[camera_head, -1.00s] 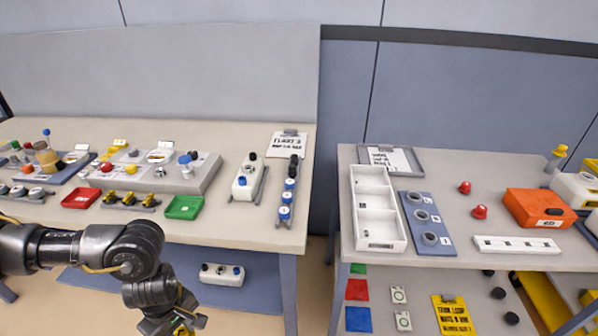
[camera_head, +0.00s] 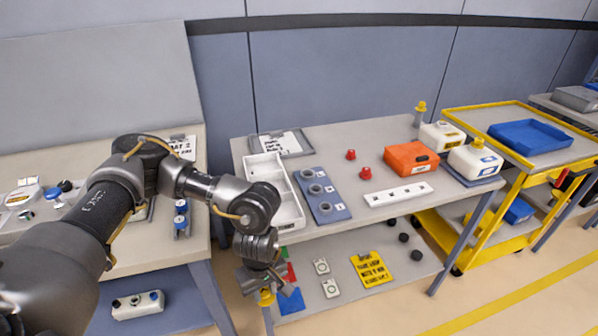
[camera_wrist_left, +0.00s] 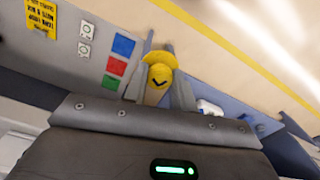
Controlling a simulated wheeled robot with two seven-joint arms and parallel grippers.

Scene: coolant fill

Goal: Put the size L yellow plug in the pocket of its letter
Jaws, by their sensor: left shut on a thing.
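The yellow plug (camera_wrist_left: 158,77) sits between the two grey fingers of my left gripper (camera_wrist_left: 160,92) in the left wrist view, its rounded end showing. In the head view my left gripper (camera_head: 264,288) hangs low in front of the right bench, with a bit of the yellow plug (camera_head: 267,298) showing at its tip. The blue board (camera_head: 338,216) on the right bench has three grey ring pockets in a row, each beside a small white label. The letters are too small to read. My right gripper is not in view.
A white divided tray (camera_head: 290,208) stands just left of the blue board. Red knobs (camera_head: 364,173), an orange box (camera_head: 410,158) and a white strip (camera_head: 398,194) lie to its right. The bench's front edge and lower shelf (camera_head: 330,308) are close to my gripper.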

